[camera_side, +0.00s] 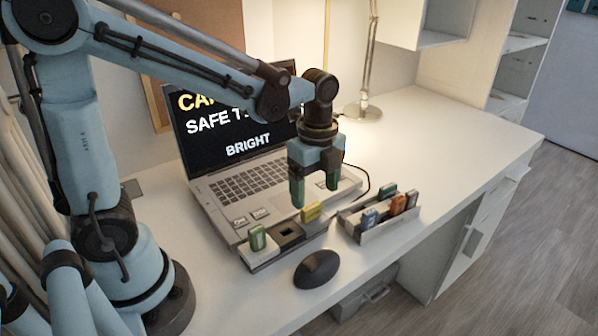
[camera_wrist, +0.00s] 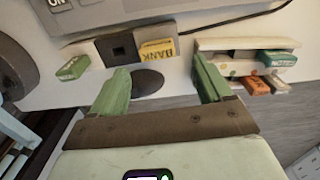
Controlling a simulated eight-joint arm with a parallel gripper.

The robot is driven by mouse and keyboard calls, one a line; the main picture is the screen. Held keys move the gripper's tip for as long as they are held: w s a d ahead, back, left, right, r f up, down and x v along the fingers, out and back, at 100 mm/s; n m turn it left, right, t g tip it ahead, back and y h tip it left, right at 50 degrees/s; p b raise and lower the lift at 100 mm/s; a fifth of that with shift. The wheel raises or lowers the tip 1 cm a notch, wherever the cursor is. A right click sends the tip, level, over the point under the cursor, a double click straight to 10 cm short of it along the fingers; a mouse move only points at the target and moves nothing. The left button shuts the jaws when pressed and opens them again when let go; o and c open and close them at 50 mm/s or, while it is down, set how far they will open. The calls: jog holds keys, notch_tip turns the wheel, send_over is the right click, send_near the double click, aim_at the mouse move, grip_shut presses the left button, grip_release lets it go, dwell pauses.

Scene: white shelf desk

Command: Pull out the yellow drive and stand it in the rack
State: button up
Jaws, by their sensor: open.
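The yellow drive (camera_side: 312,211) stands upright in the right end of the hub (camera_side: 262,257) in front of the laptop. In the wrist view the yellow drive (camera_wrist: 157,50) shows the word BANK and lies between the lines of my fingers. My gripper (camera_side: 315,188) is open and empty, pointing down above and close to the yellow drive; its fingers also show in the wrist view (camera_wrist: 161,72).
A green drive (camera_side: 258,238) stands in the hub's left end, with a dark empty socket (camera_side: 289,232) beside it. A black mouse (camera_side: 317,269) lies in front of the hub. The open laptop (camera_side: 240,187) is behind. A lamp (camera_side: 363,108) stands at the back; the desk's right side is clear.

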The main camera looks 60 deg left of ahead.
aim_at(313, 207)
jog(key=shift+s+a+f, duration=0.1)
jog(key=shift+f, duration=2.6)
jog(key=c, duration=1)
